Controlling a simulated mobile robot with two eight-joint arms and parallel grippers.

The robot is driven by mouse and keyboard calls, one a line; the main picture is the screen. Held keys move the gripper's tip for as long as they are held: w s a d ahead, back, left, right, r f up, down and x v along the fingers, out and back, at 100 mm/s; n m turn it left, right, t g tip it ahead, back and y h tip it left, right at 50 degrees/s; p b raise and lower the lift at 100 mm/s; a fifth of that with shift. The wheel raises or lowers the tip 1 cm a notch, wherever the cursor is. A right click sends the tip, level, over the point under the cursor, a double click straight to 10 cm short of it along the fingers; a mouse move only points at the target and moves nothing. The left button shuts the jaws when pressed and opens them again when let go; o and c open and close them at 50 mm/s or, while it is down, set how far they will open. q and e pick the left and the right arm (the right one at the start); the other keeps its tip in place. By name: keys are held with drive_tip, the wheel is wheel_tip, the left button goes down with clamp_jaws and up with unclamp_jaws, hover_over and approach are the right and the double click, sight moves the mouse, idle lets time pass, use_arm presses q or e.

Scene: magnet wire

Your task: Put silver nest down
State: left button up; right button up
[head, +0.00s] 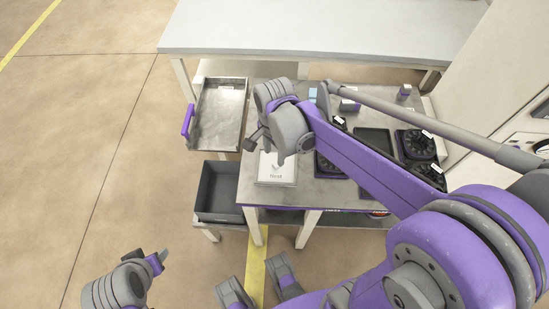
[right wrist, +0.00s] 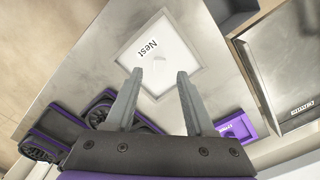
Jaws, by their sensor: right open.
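A pale square plate marked "Nest" (head: 276,168) lies flat on the front left of the metal table. It also shows in the right wrist view (right wrist: 158,52). I cannot tell if this plate is the silver nest itself. My right gripper (head: 264,147) is over the table by this plate. In the right wrist view its two fingers (right wrist: 158,85) are apart, with nothing between them, and overlap the near side of the plate. My left gripper (head: 150,258) is low at the lower left, away from the table; its opening is unclear.
A silver tray (head: 220,113) with a purple handle stands left of the table, above a dark bin (head: 219,188). Black round-topped units (head: 416,145) and small purple boxes stand on the metal table (head: 322,190). A long pale bench (head: 330,28) is behind. My right arm hides part of the table.

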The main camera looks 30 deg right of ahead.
sight(274, 166)
wheel_tip(274, 166, up, 6)
drive_tip(key=s+a+f+n+t, duration=0.1)
drive_tip(key=s+f+n+t, duration=0.1)
drive_tip(key=s+n, duration=0.3)
drive_tip(key=s+a+f+n+t, duration=0.1)
drive_tip(key=s+f+n+t, duration=0.1)
drive_tip(key=s+n, duration=0.4)
drive_tip(key=n+t, duration=0.1)
drive_tip(key=n, duration=0.3)
drive_tip(key=shift+s+a+f+p, duration=0.2)
drive_tip(key=shift+a+f+p, duration=0.05)
drive_tip(key=shift+f+p, duration=0.15)
